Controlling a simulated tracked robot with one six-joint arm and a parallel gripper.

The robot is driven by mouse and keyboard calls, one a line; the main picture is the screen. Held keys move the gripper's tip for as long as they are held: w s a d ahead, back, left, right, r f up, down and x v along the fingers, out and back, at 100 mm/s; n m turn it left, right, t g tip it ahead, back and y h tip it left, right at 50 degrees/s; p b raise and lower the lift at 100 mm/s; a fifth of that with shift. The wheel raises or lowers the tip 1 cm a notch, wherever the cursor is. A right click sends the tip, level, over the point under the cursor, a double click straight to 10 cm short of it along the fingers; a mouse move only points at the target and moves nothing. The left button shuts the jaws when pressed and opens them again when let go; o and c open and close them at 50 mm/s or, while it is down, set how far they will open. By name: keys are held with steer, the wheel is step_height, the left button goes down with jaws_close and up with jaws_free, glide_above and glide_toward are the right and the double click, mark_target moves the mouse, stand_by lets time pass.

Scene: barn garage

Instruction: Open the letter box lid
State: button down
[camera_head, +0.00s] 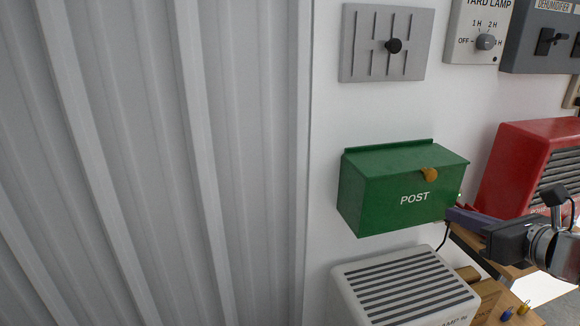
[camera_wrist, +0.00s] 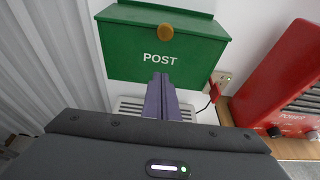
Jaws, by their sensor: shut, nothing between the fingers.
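The green letter box (camera_head: 375,205) marked POST is fixed to the white wall. Its sloped lid (camera_head: 390,158) lies closed on top, with a round orange knob (camera_head: 428,174) at its front edge. The box (camera_wrist: 125,60) and knob (camera_wrist: 166,32) also show in the wrist view. My gripper (camera_head: 452,213) has its purple fingers shut and empty, by the lower right of the box in the head view. In the wrist view the gripper fingertips (camera_wrist: 160,80) overlap the lower front edge, below the knob. I cannot tell whether they touch the box.
A white slatted unit (camera_head: 350,285) sits below the box. A red heater-like unit (camera_head: 510,165) stands to the right. A grey slotted panel with a black knob (camera_head: 360,45) is above. Corrugated grey metal (camera_head: 150,160) fills the left. A wooden surface (camera_head: 520,310) is lower right.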

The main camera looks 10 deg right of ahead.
steer(key=d+x, duration=0.1)
steer(key=x, duration=0.7)
steer(key=shift+a+r, duration=0.25)
steer(key=shift+r, duration=0.75)
steer(key=shift+a+r, duration=0.3)
steer(key=shift+r, duration=0.7)
steer(key=shift+r, duration=0.15)
